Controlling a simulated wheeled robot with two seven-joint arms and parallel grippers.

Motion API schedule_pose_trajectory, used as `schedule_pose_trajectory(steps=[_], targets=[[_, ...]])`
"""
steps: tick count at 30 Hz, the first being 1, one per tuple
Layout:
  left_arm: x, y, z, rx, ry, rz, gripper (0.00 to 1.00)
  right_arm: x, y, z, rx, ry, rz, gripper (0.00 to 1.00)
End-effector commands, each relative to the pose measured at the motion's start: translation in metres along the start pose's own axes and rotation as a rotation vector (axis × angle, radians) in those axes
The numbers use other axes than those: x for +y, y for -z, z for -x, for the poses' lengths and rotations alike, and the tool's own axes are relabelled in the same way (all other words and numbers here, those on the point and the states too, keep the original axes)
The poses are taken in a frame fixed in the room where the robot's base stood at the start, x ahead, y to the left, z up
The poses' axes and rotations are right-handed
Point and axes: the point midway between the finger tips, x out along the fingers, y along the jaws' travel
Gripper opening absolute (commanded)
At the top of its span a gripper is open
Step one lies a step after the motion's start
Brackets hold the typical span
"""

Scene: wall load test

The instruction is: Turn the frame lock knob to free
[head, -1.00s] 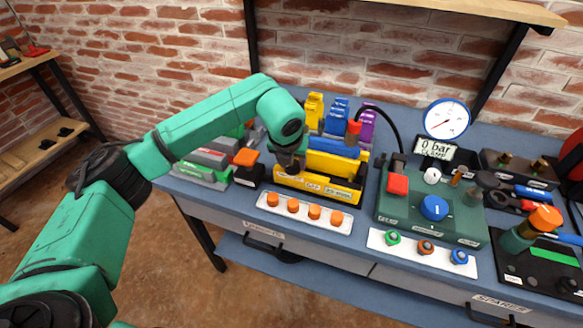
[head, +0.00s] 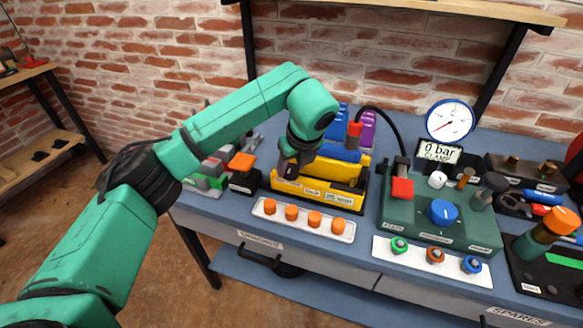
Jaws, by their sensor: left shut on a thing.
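My left gripper (head: 289,171) reaches down at the left end of the yellow frame (head: 313,194), which has black ends and small white labels along its front. Its jaws are shut on a small part there, which I take to be the frame lock knob; the fingers and wrist hide it, so its pointer cannot be read. My right gripper is not in view.
A white strip with several orange knobs (head: 314,218) lies in front of the frame. An orange-topped black block (head: 242,180) stands close left. At right is a green clamp box (head: 460,222) with a blue knob (head: 442,212) and a gauge (head: 450,120) behind.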

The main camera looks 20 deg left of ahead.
Motion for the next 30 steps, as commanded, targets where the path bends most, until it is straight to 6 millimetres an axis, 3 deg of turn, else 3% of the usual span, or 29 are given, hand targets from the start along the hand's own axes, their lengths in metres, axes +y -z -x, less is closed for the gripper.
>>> schedule_pose_trajectory(steps=[13,14,16,26,30], targets=[[-0.001,-0.002,0.001,-0.003,-0.001,0.014,0.0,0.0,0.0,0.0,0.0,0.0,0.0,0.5],[-0.001,-0.002,0.001,-0.003,-0.001,0.014,0.55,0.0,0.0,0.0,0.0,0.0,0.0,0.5],[-0.001,-0.002,0.001,-0.003,-0.002,0.014,0.81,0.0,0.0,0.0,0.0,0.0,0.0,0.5],[0.0,-0.001,0.002,-0.001,-0.003,0.011,0.81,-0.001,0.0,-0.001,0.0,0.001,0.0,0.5],[-0.001,-0.001,0.016,-0.001,0.0,0.012,0.81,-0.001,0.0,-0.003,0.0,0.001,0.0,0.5]])
